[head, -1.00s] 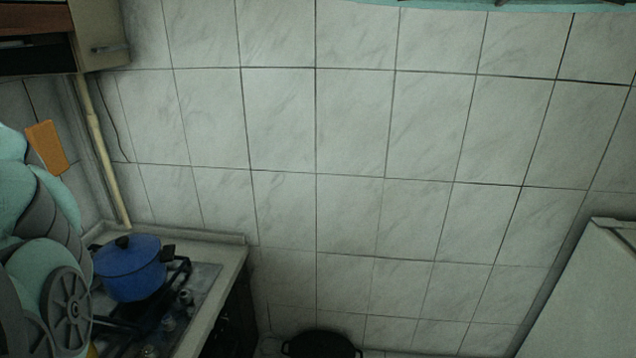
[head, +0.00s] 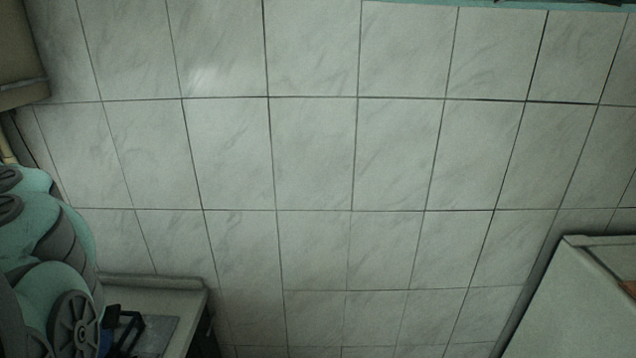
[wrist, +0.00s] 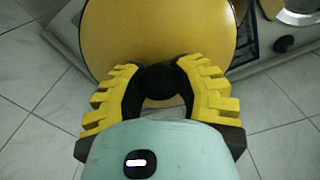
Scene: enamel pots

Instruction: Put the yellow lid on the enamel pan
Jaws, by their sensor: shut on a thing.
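The yellow lid (wrist: 160,28) fills the top middle of the wrist view, its face towards the camera. My gripper (wrist: 158,70) has its yellow ridged fingers closed around the lid's dark round knob (wrist: 160,84). The lid is held out ahead of the gripper above a tiled floor, and a counter edge shows behind it. I cannot pick out the enamel pan with certainty. A pale, shiny rounded thing (wrist: 298,14) is cut off at the top right of the wrist view. My gripper and the lid do not show in the head view.
In the head view, a counter (head: 175,303) with a stove (head: 152,338) stands at the lower left, partly hidden by my arm. A blue pot (head: 110,316) shows only as a sliver there. A pale cabinet-like block (head: 580,300) stands at the right.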

